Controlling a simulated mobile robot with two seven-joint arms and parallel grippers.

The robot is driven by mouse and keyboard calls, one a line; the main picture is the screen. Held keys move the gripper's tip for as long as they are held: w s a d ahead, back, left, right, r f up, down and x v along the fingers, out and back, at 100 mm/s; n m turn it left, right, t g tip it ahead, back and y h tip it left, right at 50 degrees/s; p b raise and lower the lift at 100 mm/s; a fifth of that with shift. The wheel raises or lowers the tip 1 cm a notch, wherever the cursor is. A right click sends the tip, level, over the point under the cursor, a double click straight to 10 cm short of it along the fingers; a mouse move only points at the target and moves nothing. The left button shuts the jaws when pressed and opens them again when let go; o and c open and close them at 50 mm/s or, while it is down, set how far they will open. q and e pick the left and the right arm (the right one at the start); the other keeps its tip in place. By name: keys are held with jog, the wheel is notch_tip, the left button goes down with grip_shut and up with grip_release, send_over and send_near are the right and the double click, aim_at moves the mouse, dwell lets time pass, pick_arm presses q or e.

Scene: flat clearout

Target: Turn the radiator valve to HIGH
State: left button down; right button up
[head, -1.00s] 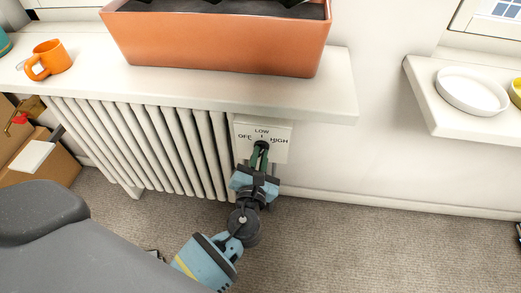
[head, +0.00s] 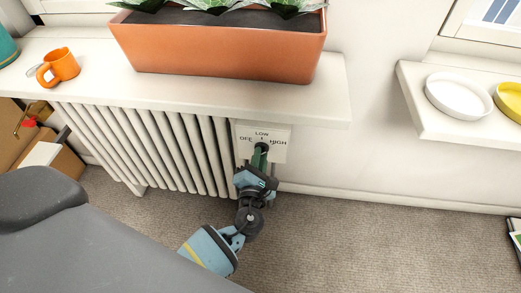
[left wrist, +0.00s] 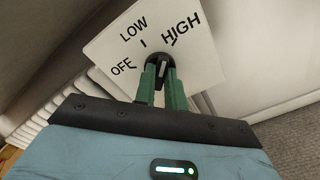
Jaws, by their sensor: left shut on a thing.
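The radiator valve is a dark knob (left wrist: 160,68) on a white plate (head: 276,151) marked OFF, LOW and HIGH, at the right end of the radiator (head: 150,145). In the left wrist view the plate (left wrist: 205,65) fills the upper middle, with OFF at left, LOW at top and HIGH at right. My left gripper (head: 260,158) is at the plate, its green fingers shut on the knob; the fingertips also show in the left wrist view (left wrist: 160,76). The fingers partly cover the knob. Its light pointer mark appears near the LOW tick, but the exact setting is hard to tell. My right gripper is out of view.
A white sill (head: 200,95) juts out above the plate and carries a terracotta planter (head: 220,50) and an orange mug (head: 63,65). A shelf (head: 450,125) at right holds a white dish (head: 459,93) and a yellow dish (head: 510,100). Carpet (head: 350,240) is clear below.

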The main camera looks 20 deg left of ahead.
pick_arm(q)
jog(key=shift+w+a+r, duration=0.1)
jog(key=shift+a+r, duration=0.05)
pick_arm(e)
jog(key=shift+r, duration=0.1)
pick_arm(q)
jog(key=shift+r+m+p, duration=0.1)
jog(key=shift+m+p, duration=1.2)
jog(key=shift+p, duration=0.15)
jog(key=c, duration=1.3)
grip_release()
jog(key=shift+w, duration=0.1)
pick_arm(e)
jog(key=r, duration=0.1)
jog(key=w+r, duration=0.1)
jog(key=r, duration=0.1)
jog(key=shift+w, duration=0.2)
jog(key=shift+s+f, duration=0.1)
pick_arm(q)
jog(key=shift+f, duration=0.2)
